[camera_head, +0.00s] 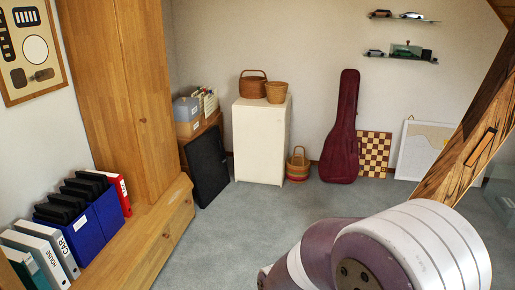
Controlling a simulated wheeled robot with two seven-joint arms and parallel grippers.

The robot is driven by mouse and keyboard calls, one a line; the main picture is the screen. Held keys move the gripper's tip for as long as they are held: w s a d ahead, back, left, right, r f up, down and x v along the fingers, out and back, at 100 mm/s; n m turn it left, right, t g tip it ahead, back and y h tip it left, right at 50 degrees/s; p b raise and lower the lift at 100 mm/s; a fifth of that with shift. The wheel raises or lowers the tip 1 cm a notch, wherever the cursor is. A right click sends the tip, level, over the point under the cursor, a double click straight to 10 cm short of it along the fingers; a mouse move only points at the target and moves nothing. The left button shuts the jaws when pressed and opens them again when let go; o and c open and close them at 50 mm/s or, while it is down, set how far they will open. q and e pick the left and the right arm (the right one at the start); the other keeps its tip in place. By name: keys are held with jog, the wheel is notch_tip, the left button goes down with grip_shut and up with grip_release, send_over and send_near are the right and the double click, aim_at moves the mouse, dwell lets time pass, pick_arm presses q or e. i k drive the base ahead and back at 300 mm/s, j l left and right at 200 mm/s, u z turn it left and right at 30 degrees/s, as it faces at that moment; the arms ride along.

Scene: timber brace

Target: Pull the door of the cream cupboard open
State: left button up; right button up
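The cream cupboard (258,142) stands against the far wall, near the middle of the view. Its door looks shut, and I cannot make out a handle at this distance. Two baskets sit on its top: a wider brown one with a handle (253,87) and a smaller tan one (276,92). A large part of one of my arms shows at the bottom right, well short of the cupboard. Neither of my grippers is in view.
A striped basket (298,165) stands on the floor right of the cupboard, beside a maroon guitar case (341,130) and a chessboard (374,153). A black panel (208,165) leans at its left. A timber brace (470,130) slants at right. Grey carpet (240,225) between is clear.

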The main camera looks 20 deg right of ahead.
aim_at(259, 133)
jog(key=i+l+z, duration=0.55)
jog(key=i, duration=0.15)
jog(key=i+z, duration=0.55)
jog(key=i, duration=2.15)
jog(key=i+u, duration=0.15)
jog(key=i, duration=0.3)
jog(key=i+l+u, duration=0.1)
jog(key=i, duration=0.4)
jog(key=i+l+u, duration=0.15)
jog(key=i, duration=0.3)
jog(key=i+l+u, duration=0.1)
jog(key=i, duration=0.35)
jog(key=l, duration=0.1)
